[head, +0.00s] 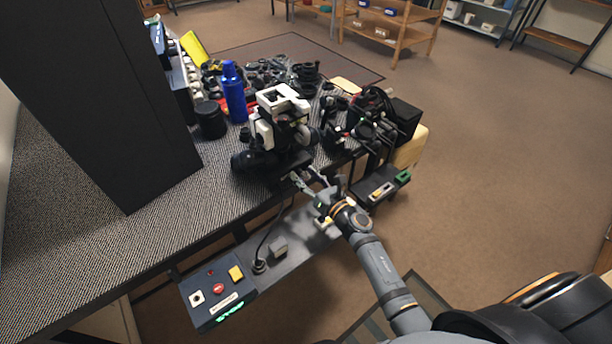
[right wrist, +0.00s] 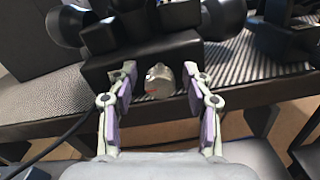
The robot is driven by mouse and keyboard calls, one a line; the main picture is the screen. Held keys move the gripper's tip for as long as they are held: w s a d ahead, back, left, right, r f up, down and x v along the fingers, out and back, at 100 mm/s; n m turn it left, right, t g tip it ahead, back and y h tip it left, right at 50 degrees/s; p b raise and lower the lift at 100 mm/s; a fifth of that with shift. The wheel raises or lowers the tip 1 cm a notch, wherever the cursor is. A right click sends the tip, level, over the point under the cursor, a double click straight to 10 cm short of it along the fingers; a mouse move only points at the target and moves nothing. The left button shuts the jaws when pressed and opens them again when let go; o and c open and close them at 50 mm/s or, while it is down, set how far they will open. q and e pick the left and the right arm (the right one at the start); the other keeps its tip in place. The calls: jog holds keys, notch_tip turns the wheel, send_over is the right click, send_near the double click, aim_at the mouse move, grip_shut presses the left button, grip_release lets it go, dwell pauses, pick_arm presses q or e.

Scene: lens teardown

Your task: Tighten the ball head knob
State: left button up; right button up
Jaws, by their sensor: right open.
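A silvery round knob (right wrist: 159,81), apparently the ball head knob, sticks out of a black block (right wrist: 140,59) in the right wrist view. My right gripper (right wrist: 162,92) is open, with one finger on each side of the knob. A gap shows between the knob and each finger; I cannot tell whether they touch at depth. In the head view my right gripper (head: 316,186) is at the table's front edge, just below the black and white camera rig (head: 278,125). The knob is too small to make out there. My left gripper is not in view.
The patterned table (head: 90,235) holds a blue bottle (head: 234,92), a black cylinder (head: 210,119) and a crowd of dark camera parts to the right. A tall black panel (head: 100,90) stands at left. A control box (head: 217,295) with buttons is below the front edge.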

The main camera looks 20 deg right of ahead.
grip_shut()
jog(key=shift+m, duration=0.4)
jog(key=m+p, duration=0.1)
jog(key=m, duration=0.1)
jog(key=shift+r+m+p, duration=0.15)
jog(key=shift+m+p, duration=0.15)
jog(key=shift+m, duration=0.1)
jog(key=m+p, duration=0.2)
jog(key=m, duration=0.3)
jog(key=shift+m, duration=0.3)
jog(key=m+p, duration=0.3)
jog(key=m, duration=0.2)
jog(key=shift+m+p, duration=0.7)
jog(key=shift+m, duration=1)
jog(key=shift+f+m, duration=0.2)
jog(key=shift+m, duration=0.1)
